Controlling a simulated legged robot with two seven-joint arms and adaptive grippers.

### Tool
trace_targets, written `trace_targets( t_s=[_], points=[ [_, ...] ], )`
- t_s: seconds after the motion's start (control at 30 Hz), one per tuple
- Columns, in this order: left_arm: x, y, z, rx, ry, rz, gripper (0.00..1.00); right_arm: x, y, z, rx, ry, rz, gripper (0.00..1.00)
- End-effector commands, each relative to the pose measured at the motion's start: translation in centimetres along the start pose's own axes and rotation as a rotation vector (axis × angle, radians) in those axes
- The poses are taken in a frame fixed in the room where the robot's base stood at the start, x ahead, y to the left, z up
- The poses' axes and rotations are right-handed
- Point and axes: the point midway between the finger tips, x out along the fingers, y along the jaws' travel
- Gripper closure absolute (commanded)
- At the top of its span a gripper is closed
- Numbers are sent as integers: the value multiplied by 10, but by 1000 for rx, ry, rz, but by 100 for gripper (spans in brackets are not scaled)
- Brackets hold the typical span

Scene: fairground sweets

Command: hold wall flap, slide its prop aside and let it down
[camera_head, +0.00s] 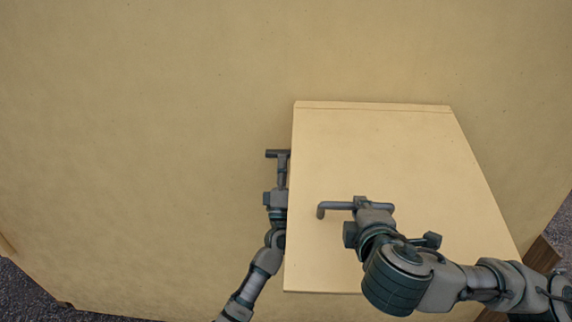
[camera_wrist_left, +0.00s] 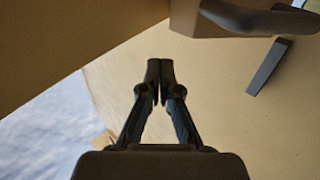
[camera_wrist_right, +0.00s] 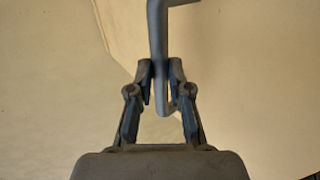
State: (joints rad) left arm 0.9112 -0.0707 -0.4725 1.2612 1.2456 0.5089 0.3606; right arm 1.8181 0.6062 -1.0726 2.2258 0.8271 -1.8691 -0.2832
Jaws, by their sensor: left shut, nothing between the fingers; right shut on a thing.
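The wall flap (camera_head: 380,140) is a tan panel that stands out from the tan wall, its far edge along a strip on the wall. My right gripper (camera_head: 360,203) is shut on the grey bar handle (camera_head: 322,212) on the flap's face; the bar runs between its fingers in the right wrist view (camera_wrist_right: 157,30). My left gripper (camera_head: 281,168) is shut and empty beside the flap's left edge. In the left wrist view its closed fingertips (camera_wrist_left: 160,72) touch nothing visible. A dark bar (camera_wrist_left: 268,67), possibly the prop, lies to their right, apart from them.
The tan wall (camera_head: 150,120) fills most of the head view and is bare left of the flap. A brown wooden piece (camera_head: 541,256) shows at lower right. Dark ground (camera_head: 30,295) shows at lower left. A grey piece (camera_wrist_left: 240,18) crosses the left wrist view's top right.

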Motion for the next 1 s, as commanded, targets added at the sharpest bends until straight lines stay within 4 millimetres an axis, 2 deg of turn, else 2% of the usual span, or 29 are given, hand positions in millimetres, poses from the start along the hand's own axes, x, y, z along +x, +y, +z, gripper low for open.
trace_targets(
  t_s=[0.03,0.23,0.37,1.0],
  points=[
    [0,1,2,-1,0,0,100,-3,6,-2,6,11,18,100],
    [0,1,17,-2,0,0,100,-3,6,-2,6,10,18,100],
    [-4,0,20,0,0,-1,100,-3,6,-2,6,10,18,100],
    [-87,0,19,-1,0,-1,100,-3,6,-2,7,10,18,100]
  ],
)
